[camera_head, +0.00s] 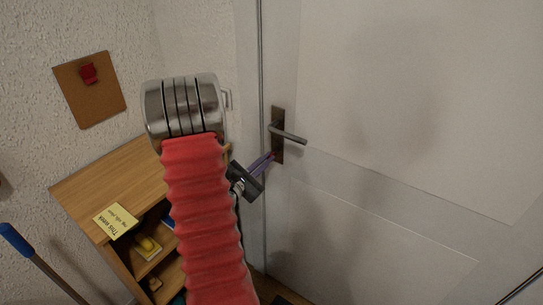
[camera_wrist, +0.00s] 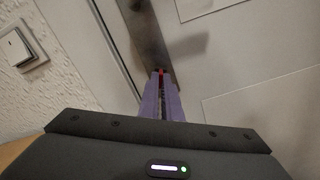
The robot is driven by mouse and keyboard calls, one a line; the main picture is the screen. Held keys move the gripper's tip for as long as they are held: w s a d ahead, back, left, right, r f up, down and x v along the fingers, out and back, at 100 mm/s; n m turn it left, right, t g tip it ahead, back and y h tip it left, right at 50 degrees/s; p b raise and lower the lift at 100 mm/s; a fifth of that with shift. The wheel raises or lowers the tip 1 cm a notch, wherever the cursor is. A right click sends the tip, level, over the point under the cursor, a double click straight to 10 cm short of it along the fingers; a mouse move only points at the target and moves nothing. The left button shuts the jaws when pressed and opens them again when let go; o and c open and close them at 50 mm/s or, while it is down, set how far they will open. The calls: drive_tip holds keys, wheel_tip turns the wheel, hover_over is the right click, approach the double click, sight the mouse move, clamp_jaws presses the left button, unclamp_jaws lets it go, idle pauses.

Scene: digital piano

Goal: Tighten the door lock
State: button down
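The door (camera_head: 370,80) is white, with a dark metal lock plate (camera_head: 279,118) near its left edge. A lever handle (camera_head: 290,133) sticks out to the right from the plate. My gripper (camera_head: 271,157) has purple fingers, whose tips are at the lower part of the plate, below the lever. In the wrist view the fingers (camera_wrist: 162,84) lie close together with a narrow gap. A small red piece (camera_wrist: 162,71) shows between their tips, at the lower end of the plate (camera_wrist: 148,40). I cannot tell whether the fingers press on it. The lock part itself is mostly hidden.
A wooden shelf unit (camera_head: 110,180) with a yellow note (camera_head: 116,221) on top stands left of the door, close to my arm. A cork board (camera_head: 100,100) hangs on the wall. A blue-ended stick (camera_head: 18,240) is at lower left. A light switch (camera_wrist: 18,46) is beside the door.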

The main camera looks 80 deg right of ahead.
drive_tip(key=m, duration=0.5)
drive_tip(key=shift+s, duration=0.25)
drive_tip(key=shift+m, duration=2.6)
drive_tip(key=shift+m, duration=1.7)
drive_tip(key=shift+v, duration=1.1)
